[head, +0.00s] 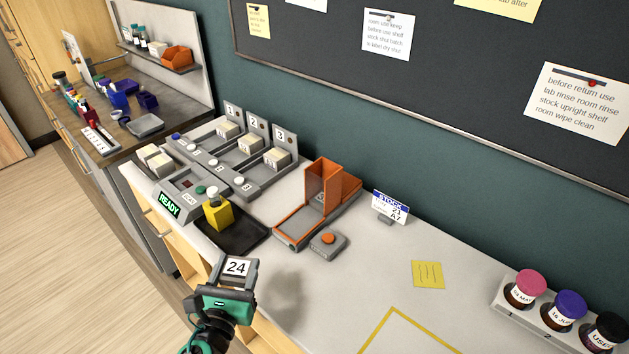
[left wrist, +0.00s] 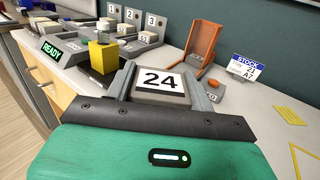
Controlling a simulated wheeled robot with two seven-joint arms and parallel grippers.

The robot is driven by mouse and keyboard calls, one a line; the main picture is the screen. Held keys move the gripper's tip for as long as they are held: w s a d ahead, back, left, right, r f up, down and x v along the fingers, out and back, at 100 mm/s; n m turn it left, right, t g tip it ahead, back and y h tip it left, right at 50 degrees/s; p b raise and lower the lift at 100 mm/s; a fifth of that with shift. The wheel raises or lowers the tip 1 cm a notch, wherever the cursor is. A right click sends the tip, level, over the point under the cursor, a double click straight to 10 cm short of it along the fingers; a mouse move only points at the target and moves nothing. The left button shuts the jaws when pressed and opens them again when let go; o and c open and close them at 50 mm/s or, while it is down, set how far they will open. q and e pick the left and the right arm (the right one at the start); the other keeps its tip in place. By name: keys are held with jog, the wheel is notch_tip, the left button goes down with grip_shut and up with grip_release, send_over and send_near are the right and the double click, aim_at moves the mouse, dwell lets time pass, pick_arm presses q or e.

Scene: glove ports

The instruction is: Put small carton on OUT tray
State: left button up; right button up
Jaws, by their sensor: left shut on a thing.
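My left gripper (head: 229,287) is in front of the bench edge, with its fingers shut on a small pale carton (head: 236,267) marked 24. In the left wrist view the carton (left wrist: 161,81) sits between the grey fingers, its label facing up. It appears held above the bench front, apart from the trays. A black tray (head: 248,237) lies on the bench beyond the gripper, and a yellow bottle-like thing (head: 217,213) with a pale top stands on its left part. I cannot read any OUT marking on it. My right gripper is not in view.
A grey station with a READY display (head: 170,205) and numbered lanes holding pale cartons (head: 277,159) stands behind. An orange-sided chute (head: 332,185) and a grey button box (head: 328,243) are to the tray's right. Jars (head: 523,289) stand far right. The bench middle is mostly clear.

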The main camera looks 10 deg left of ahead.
pick_arm(q)
jog(key=w+d+r+m+h, duration=0.2)
jog(key=w+d+h, duration=0.1)
jog(key=w, duration=0.3)
jog(key=w+d+r+m+h, duration=0.1)
jog(key=w+d+r+h, duration=0.15)
jog(key=w, duration=0.35)
notch_tip(320, 180, up, 8)
jog(key=f+m+g+h, duration=0.1)
jog(key=m+g+h, duration=0.1)
send_over(295, 227)
jog(key=shift+r, duration=0.25)
notch_tip(295, 227, down, 15)
jog(key=shift+r+b, duration=0.15)
jog(key=shift+b, duration=0.3)
notch_tip(295, 227, down, 4)
jog(key=shift+r+b, duration=0.15)
jog(key=shift+b, duration=0.2)
jog(key=shift+f, duration=0.65)
